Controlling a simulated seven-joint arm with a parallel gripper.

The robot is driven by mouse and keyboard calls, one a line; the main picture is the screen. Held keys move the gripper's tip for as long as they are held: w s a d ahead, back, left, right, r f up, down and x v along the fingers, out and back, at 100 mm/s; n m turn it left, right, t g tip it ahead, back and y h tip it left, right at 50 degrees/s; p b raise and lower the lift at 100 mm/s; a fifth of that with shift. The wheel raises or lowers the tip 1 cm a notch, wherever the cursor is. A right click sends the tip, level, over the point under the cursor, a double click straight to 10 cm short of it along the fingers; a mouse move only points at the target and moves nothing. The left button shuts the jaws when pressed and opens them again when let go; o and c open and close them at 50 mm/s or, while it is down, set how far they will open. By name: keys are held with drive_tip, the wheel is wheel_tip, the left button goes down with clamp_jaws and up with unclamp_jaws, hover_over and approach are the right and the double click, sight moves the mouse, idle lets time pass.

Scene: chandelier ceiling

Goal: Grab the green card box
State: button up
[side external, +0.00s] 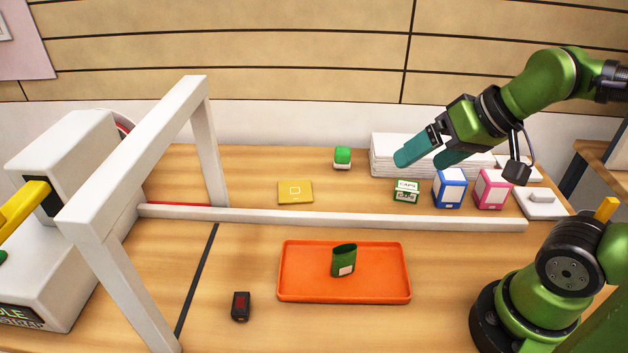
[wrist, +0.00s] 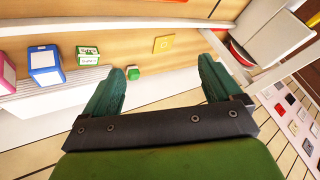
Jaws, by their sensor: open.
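The green card box (side external: 406,191) is small, green and white with lettering. It stands on the table left of a blue box, in front of the paper stack. It also shows in the wrist view (wrist: 87,55), upper left, outside the space between my fingers. My gripper (side external: 425,158) is open and empty, raised above the back of the table near the paper stack. It is apart from the card box. In the wrist view both fingers of my gripper (wrist: 162,66) are spread with nothing between them.
A blue box (side external: 449,188) and a pink box (side external: 492,189) stand right of the card box. A white paper stack (side external: 385,160) lies behind. A white bar (side external: 330,217) crosses in front. A green-and-white block (side external: 342,158), yellow card (side external: 295,192) and orange tray (side external: 300,283) are nearby.

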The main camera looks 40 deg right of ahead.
drive_tip(key=m+g+h, duration=0.2)
drive_tip(key=m+g, duration=0.5)
hover_over(408, 185)
wheel_tip(408, 185, down, 8)
wheel_tip(408, 185, down, 10)
drive_tip(key=shift+s+f, duration=0.15)
drive_tip(key=shift+a+f, duration=0.1)
drive_tip(key=shift+f, duration=2.85)
drive_tip(key=shift+c, duration=0.4)
drive_tip(key=c, duration=1)
